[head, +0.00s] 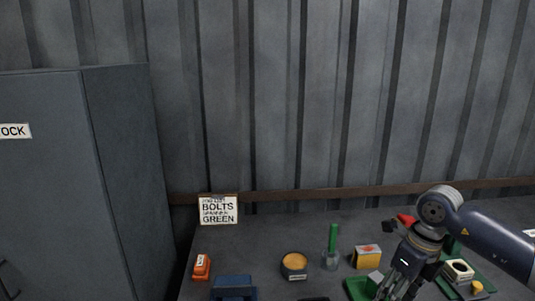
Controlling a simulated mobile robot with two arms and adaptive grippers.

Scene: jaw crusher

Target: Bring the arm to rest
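My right arm comes in from the right over the bench. Its gripper (392,286) points down near the bottom edge of the head view, above or in front of a green tray (357,288). The fingertips run close to the frame's bottom edge, so whether they are open or shut, and whether they hold anything, is unclear. A small pale grey block (375,276) shows just left of the fingers. My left arm and gripper are not in view.
A sign (218,210) stands behind. A cabinet (60,200) stands left.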

